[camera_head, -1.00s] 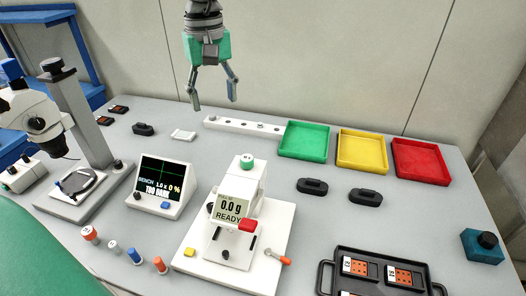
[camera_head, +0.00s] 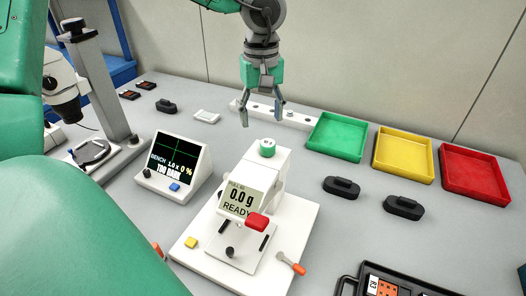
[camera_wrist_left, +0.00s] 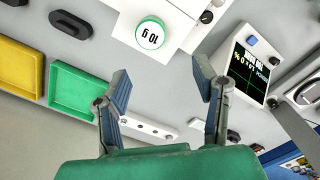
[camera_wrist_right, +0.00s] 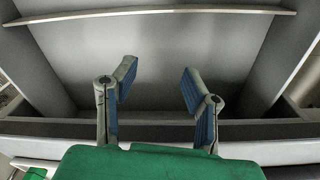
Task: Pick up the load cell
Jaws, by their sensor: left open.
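A short round green piece with a white top (camera_head: 267,147), marked 10 g in the left wrist view (camera_wrist_left: 150,34), looks like the load cell. It sits upright on top of the white pull tester (camera_head: 262,172), whose screen reads 0.0 g READY. My left gripper (camera_head: 262,118) is open and empty, pointing down just above and behind the green piece in the head view. In the left wrist view its fingers (camera_wrist_left: 163,78) are spread, with the piece beyond the fingertips. My right gripper (camera_wrist_right: 158,76) is open and empty in front of a grey panelled recess, out of the head view.
Green (camera_head: 338,137), yellow (camera_head: 403,155) and red (camera_head: 474,174) trays stand back right. A white holed strip (camera_head: 290,117) lies behind the left gripper. A display reading TOO DARK (camera_head: 172,162) and a microscope (camera_head: 64,85) stand left. Black parts (camera_head: 342,187) lie right of the tester.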

